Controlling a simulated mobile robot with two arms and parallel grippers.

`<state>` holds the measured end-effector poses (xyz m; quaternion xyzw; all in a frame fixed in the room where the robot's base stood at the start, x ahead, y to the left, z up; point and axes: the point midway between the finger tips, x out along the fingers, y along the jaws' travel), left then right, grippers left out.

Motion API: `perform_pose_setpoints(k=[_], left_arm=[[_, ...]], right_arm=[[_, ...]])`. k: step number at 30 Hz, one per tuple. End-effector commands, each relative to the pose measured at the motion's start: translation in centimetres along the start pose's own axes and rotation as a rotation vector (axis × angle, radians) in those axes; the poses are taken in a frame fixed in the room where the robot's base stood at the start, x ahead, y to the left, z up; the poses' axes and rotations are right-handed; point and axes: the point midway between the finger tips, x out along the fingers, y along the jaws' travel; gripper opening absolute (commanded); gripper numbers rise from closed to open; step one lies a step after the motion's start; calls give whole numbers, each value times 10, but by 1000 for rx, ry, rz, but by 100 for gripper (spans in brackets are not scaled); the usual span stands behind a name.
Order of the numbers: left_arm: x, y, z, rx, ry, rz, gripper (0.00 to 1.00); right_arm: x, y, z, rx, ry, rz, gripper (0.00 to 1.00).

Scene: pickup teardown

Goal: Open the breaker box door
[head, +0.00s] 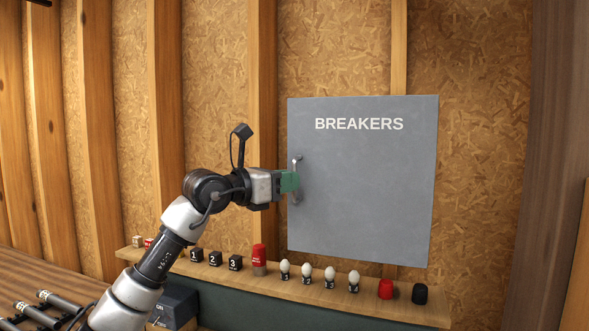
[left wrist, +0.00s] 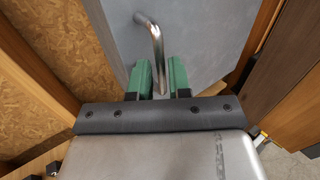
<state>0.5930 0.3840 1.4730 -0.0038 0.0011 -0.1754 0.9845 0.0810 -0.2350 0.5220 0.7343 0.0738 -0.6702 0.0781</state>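The grey breaker box door (head: 365,205), lettered BREAKERS, is on the wooden wall and looks shut in the head view. Its upright metal handle (head: 296,162) is near the left edge of the door. My left gripper (head: 289,181) is at the handle with its green fingers. The door's face (left wrist: 200,35) is just beyond the fingertips. My right gripper is not in view.
A wooden shelf (head: 335,302) runs below the door. It carries numbered black blocks (head: 214,259), a red-topped cylinder (head: 259,258), several white egg-shaped knobs (head: 306,270), a red cap (head: 386,288) and a black cap (head: 420,293). The space before the door is clear.

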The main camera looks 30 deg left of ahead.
Motion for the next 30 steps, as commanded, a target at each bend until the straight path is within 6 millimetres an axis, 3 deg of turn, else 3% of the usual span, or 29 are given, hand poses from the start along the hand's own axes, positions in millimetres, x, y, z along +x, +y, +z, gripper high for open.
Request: perform_pose_setpoints(k=[6, 15, 19, 30], left_arm=[[20, 0, 1, -1, -1, -1, 18], [23, 0, 0, 0, -1, -1, 18], [23, 0, 0, 0, -1, -1, 0], [22, 0, -1, 0, 0, 2, 0]], right_arm=[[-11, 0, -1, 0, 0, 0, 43], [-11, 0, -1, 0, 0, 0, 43], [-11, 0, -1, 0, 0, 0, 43], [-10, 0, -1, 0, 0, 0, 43]])
